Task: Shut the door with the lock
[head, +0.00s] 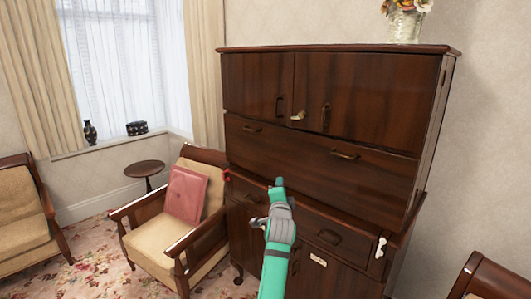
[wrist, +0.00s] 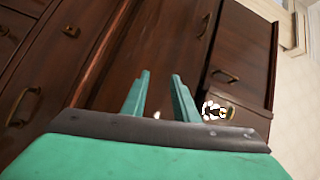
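A tall dark wooden cabinet (head: 415,130) stands ahead, with two upper doors. The left upper door (head: 252,82) and right upper door (head: 355,90) look closed or nearly so. A small pale fitting, possibly a lock (head: 298,116), sits near their seam. A pale plate (head: 318,261) is on a lower front, partly beside my arm. I cannot tell which one is the lock. My gripper (head: 279,186) is in front of the lower cabinet, below the wide handled panel (head: 300,155). In the wrist view, its two green fingers (wrist: 160,76) are apart with nothing between them.
A white bone-shaped item (head: 380,247) is at the cabinet's lower right. An armchair (head: 150,240) with a red cushion (head: 186,194) stands close on the left. A small round table (head: 145,169) is behind it. A flower vase (head: 405,25) stands on top. Another chair (head: 485,280) is lower right.

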